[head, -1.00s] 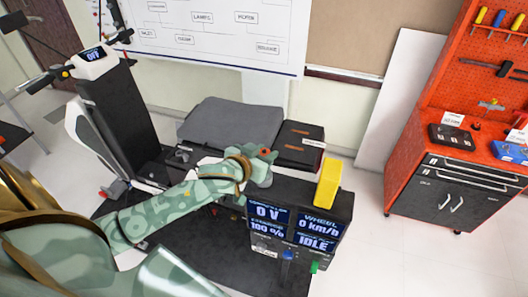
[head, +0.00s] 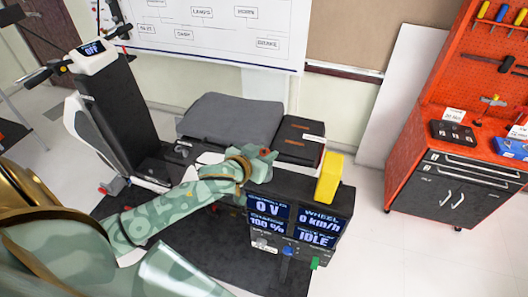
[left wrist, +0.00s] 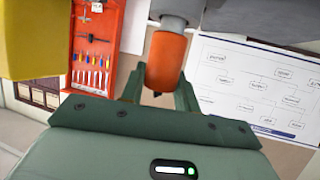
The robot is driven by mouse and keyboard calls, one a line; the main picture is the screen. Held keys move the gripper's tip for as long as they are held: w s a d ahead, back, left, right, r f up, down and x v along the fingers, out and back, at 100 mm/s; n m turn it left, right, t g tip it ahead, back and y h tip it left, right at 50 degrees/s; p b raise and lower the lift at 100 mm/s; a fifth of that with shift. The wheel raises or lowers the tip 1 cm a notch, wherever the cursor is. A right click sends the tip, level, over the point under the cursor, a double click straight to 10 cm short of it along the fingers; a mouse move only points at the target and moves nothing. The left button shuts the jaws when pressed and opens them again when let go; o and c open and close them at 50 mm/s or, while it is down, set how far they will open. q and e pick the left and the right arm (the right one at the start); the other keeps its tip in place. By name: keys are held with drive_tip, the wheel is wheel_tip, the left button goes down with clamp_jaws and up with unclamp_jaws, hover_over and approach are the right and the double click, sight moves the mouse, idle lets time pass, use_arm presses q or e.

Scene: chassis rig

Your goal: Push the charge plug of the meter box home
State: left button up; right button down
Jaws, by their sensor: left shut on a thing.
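The meter box (head: 298,212) is a dark box right of centre in the head view. Its screens read 0 V, 100 %, 0 km/h and IDLE. A yellow block (head: 329,178) stands on its top right. My left gripper (head: 262,163) is at the box's upper left. In the left wrist view its two fingers (left wrist: 158,92) are shut on an orange cylindrical grip, which I take as the charge plug (left wrist: 165,62). A grey part (left wrist: 180,12) lies beyond the plug. Its socket contact is hidden, so I cannot tell how deep the plug sits. My right gripper is not in view.
A scooter-like chassis with a grey seat (head: 230,118) and a dark case (head: 299,140) stands behind the arm. A red tool cabinet (head: 455,175) is at the right. Pale floor (head: 375,235) is clear between box and cabinet.

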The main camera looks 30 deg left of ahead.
use_arm(q)
drive_tip(key=shift+f, duration=0.5)
drive_tip(key=o, duration=1.2)
drive_tip(key=v, duration=1.6)
drive_tip(key=shift+s+a+b, duration=0.1)
drive_tip(key=shift+s+b, duration=0.15)
drive_tip(key=shift+b, duration=0.1)
